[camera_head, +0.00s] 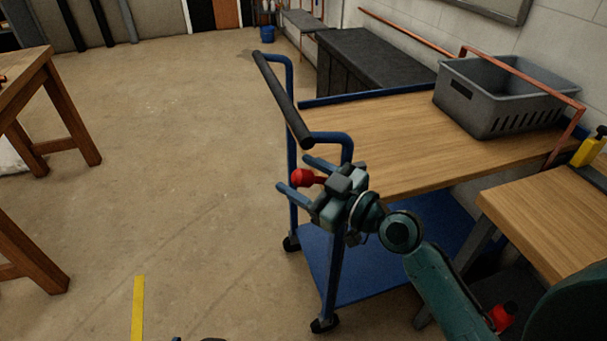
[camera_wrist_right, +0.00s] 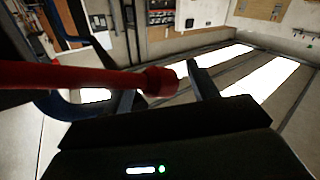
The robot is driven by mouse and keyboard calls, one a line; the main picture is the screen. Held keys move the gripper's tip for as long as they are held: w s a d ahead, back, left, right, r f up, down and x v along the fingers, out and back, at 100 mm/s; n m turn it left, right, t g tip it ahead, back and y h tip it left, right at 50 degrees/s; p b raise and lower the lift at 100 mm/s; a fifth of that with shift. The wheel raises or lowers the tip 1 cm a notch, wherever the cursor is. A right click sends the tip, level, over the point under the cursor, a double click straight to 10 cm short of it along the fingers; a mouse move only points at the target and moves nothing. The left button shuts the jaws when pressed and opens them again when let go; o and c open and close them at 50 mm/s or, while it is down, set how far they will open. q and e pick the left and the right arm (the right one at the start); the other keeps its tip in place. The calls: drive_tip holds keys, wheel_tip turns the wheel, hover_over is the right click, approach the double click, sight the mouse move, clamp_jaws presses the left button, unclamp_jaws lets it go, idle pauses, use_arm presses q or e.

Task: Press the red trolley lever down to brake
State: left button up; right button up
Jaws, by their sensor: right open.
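The red trolley lever (camera_head: 303,177) shows at the near end of the blue trolley (camera_head: 340,285), below its black push handle (camera_head: 283,97). My right gripper (camera_head: 294,173) is open, with one finger on each side of the lever's red end. In the right wrist view the lever (camera_wrist_right: 80,77) runs in from the left as a red bar, and its thicker end lies between the fingers of the right gripper (camera_wrist_right: 159,77). I cannot tell whether a finger touches it. The gripper hides part of the lever's mount in the head view.
A grey crate (camera_head: 480,100) stands on the trolley's wooden top, with a copper pipe (camera_head: 530,75) across it. A wooden bench (camera_head: 555,215) with a yellow tool (camera_head: 588,150) is at the right. A wooden table (camera_head: 30,85) is at the left. The floor between is clear.

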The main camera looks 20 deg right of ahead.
drive_tip(key=shift+c, duration=0.5)
clamp_jaws()
drive_tip(key=shift+f, duration=0.1)
use_arm(q)
drive_tip(key=shift+a, duration=0.1)
use_arm(e)
drive_tip(key=shift+a+f+n+g+h+p, duration=0.25)
drive_tip(key=shift+f+n+p, duration=0.15)
drive_tip(key=shift+f, duration=0.1)
drive_tip(key=shift+a+f+n+g+h+p, duration=0.15)
drive_tip(key=shift+f+n+g+p, duration=0.1)
drive_tip(key=shift+f+n, duration=0.2)
use_arm(q)
drive_tip(key=r+p, duration=0.1)
drive_tip(key=p, duration=0.1)
drive_tip(key=a+r+p, duration=0.1)
drive_tip(key=p, duration=0.1)
drive_tip(key=s+r+g+y+p, duration=0.1)
drive_tip(key=p, duration=0.2)
drive_tip(key=shift+a, duration=0.4)
use_arm(e)
wheel_tip(320, 180, down, 9)
drive_tip(key=d+n+g+h, duration=0.1)
drive_tip(key=n+g+h, duration=0.1)
drive_tip(key=n+h, duration=0.2)
drive_tip(key=shift+n, duration=0.55)
drive_tip(key=shift+s, duration=0.1)
